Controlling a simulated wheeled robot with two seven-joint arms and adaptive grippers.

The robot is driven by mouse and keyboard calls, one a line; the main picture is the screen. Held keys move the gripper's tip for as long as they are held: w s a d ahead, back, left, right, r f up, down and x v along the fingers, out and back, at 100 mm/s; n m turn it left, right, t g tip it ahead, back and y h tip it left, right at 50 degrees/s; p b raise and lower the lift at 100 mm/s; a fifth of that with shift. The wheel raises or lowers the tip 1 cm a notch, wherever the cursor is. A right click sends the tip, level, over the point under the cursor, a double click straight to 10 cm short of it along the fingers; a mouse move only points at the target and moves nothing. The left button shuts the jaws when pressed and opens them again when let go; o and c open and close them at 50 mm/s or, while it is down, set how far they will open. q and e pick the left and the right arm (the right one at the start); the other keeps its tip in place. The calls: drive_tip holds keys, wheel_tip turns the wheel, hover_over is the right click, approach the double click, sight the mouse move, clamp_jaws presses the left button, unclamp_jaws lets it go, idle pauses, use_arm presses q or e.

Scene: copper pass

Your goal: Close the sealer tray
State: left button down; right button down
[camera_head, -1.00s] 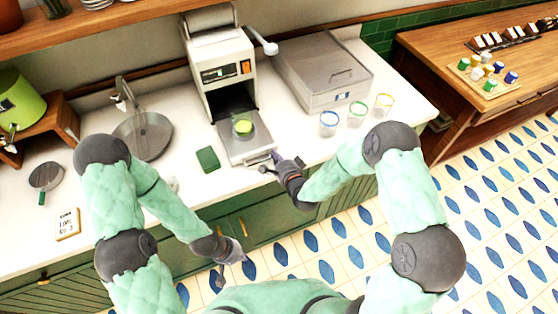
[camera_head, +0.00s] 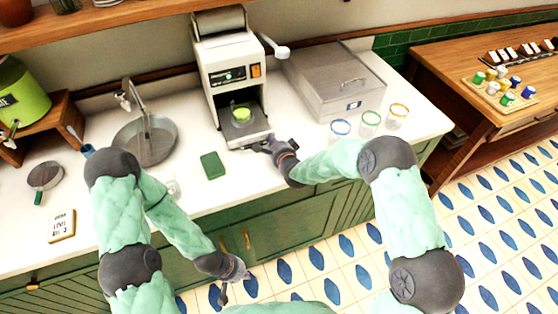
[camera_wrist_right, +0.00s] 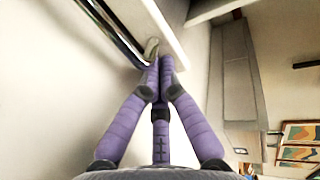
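The sealer (camera_head: 228,62) is a white machine on the counter with a dark opening at its front. Its grey sealer tray (camera_head: 238,134) sits mostly inside the opening, with its front part still sticking out. A cup with a green top (camera_head: 242,114) stands on the tray, under the machine. My right gripper (camera_head: 268,145) is at the right end of the tray's front edge. In the right wrist view its purple fingers (camera_wrist_right: 159,72) are together, beside a dark bar and a pale edge; nothing shows between them. My left gripper (camera_head: 235,284) hangs open and empty in front of the cabinets.
A green sponge (camera_head: 212,165) lies left of the tray. A steel box (camera_head: 335,82) and several coloured-rim glasses (camera_head: 369,121) stand to the right. A round sink (camera_head: 147,140) is at left. The counter directly before the tray is clear.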

sight(261, 121)
drive_tip(key=w+a+b, duration=0.1)
drive_tip(key=w, duration=0.2)
drive_tip(key=w+a+b, duration=0.1)
drive_tip(key=w+b, duration=0.1)
drive_tip(key=w, duration=0.1)
drive_tip(key=w+a+b, duration=0.1)
drive_tip(key=w+b, duration=0.1)
drive_tip(key=w, duration=0.1)
drive_tip(key=shift+w+f, duration=0.15)
drive_tip(key=shift+w+r, duration=0.2)
drive_tip(key=shift+r, duration=0.05)
